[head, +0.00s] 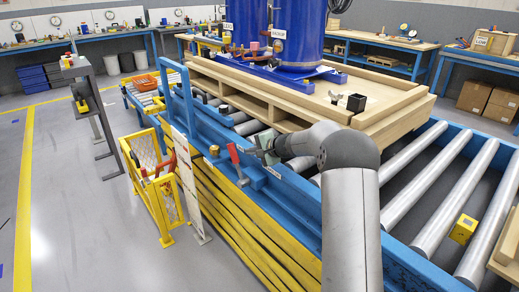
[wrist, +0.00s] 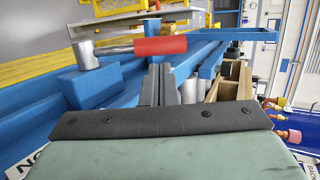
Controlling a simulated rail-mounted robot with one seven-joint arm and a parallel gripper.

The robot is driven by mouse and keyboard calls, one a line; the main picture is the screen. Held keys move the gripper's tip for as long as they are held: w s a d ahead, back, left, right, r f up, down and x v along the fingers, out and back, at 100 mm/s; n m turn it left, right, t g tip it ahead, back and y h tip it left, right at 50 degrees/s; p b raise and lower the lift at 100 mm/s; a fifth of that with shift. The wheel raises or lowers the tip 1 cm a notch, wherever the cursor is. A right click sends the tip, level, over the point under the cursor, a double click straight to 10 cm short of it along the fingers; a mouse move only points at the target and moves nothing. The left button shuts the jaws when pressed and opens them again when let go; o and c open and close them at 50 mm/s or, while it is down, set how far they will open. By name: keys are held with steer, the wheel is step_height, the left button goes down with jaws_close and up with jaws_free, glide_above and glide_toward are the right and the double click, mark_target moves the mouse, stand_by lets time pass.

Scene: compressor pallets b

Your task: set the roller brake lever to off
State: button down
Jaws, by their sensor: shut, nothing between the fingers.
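The roller brake lever has a red handle (head: 233,153) and a grey shaft, and it stands up, tilted slightly left, from the blue side rail of the roller conveyor. In the wrist view the red handle (wrist: 160,45) lies across the top, with its grey shaft running left to a round pivot above a blue block (wrist: 90,86). My gripper (head: 252,152) is just right of the handle in the head view, apart from it. In the wrist view its fingers (wrist: 164,72) are together and empty, just below the handle.
A wooden pallet (head: 385,125) with blue tanks (head: 265,30) sits on the rollers behind my gripper. A yellow gate (head: 165,195) stands left of the conveyor. The floor at left is mostly clear.

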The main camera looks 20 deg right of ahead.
mark_target(235, 151)
steer(key=p+x, duration=0.1)
steer(key=x, duration=0.5)
steer(key=shift+w+a+f, duration=0.1)
steer(key=shift+w+a+f+b, duration=0.1)
steer(key=shift+w+f+b, duration=0.15)
steer(key=shift+b, duration=0.4)
steer(key=shift+w+a+b, duration=0.25)
steer(key=shift+w+b, duration=0.3)
steer(key=shift+r, duration=0.15)
steer(key=shift+s, duration=0.1)
